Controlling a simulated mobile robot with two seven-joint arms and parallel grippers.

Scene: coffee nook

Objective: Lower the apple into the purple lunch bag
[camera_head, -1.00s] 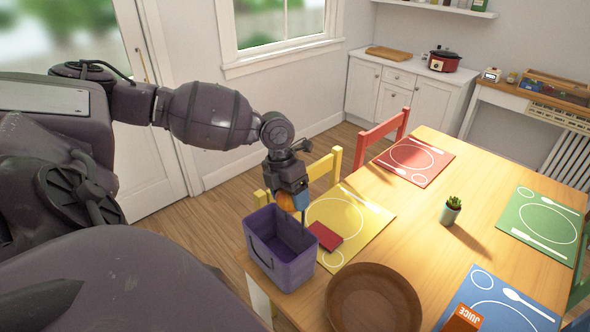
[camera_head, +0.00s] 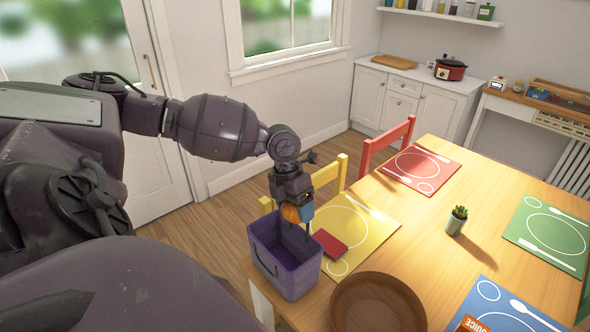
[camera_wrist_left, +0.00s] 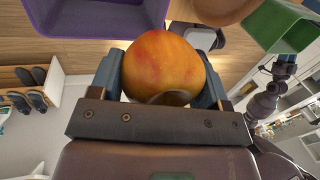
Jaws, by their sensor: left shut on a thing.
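My left gripper (camera_head: 299,214) is shut on an orange-red apple (camera_head: 291,213), with the fingers on either side of it. The apple also fills the middle of the left wrist view (camera_wrist_left: 163,62). The purple lunch bag (camera_head: 286,277) stands open-topped and upright at the table's near left corner. The apple is above the bag's far rim in the head view, and its exact height over it is hard to tell. A corner of the bag shows at the upper left of the wrist view (camera_wrist_left: 70,28). What seems to be my right gripper (camera_wrist_left: 285,66) is small there, its jaws unclear.
A brown bowl (camera_head: 377,302) stands right of the bag. A small red item (camera_head: 329,243) lies on the yellow placemat (camera_head: 365,225) close behind the bag. A yellow chair (camera_head: 330,172) is beyond the gripper. A potted plant (camera_head: 456,221) stands further right, with bare tabletop around it.

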